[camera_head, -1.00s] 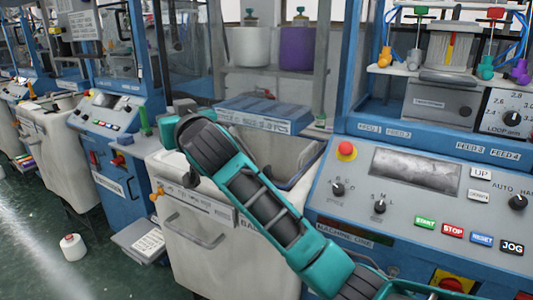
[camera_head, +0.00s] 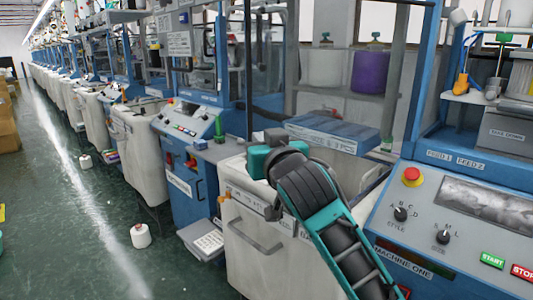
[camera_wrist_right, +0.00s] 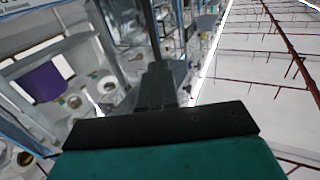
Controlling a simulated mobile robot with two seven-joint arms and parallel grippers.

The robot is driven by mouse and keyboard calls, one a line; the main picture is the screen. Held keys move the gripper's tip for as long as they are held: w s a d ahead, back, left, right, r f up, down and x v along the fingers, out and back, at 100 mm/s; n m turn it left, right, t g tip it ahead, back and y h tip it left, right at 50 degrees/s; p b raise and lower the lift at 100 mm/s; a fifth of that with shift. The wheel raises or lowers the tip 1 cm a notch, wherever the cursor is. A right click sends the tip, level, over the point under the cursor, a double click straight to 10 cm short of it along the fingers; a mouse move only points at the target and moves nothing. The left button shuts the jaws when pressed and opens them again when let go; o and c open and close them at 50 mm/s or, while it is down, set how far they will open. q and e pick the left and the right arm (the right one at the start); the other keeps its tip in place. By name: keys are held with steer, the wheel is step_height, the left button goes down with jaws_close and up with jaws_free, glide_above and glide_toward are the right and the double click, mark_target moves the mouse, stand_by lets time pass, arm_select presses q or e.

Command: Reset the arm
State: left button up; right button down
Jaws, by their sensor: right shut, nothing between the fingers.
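My right arm (camera_head: 340,240), teal and dark grey, rises from the bottom edge in the head view. Its bent joint stands in front of a white bin (camera_head: 262,245) and left of the control panel of machine one (camera_head: 450,225). I cannot make out the right gripper's fingers in the head view. In the right wrist view my right gripper (camera_wrist_right: 158,72) shows as dark fingers beyond a black bar and a teal body. It is shut with nothing between the fingers. My left gripper is in neither view.
A blue box (camera_head: 335,134) lies behind the arm joint. A red emergency button (camera_head: 412,177) sits on the panel. White and purple tubs (camera_head: 369,72) stand on a shelf. A white yarn cone (camera_head: 140,236) stands on the green floor, which is largely open at left.

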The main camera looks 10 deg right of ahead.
steer(key=s+d+f+g, duration=0.2)
steer(key=s+f, duration=0.3)
steer(key=f, duration=0.7)
steer(key=s+d+f+g, duration=0.25)
steer(key=s+f, duration=0.25)
steer(key=f, duration=0.7)
steer(key=s+d+f+g, duration=0.1)
steer(key=s+d+f, duration=0.2)
steer(key=s+f, duration=0.6)
steer(key=s+d+f+g+h, duration=0.1)
steer(key=s+d+f, duration=0.3)
steer(key=s+f, duration=0.6)
steer(key=shift+f, duration=0.15)
steer(key=shift+s+d, duration=0.1)
steer(key=shift+d, duration=0.05)
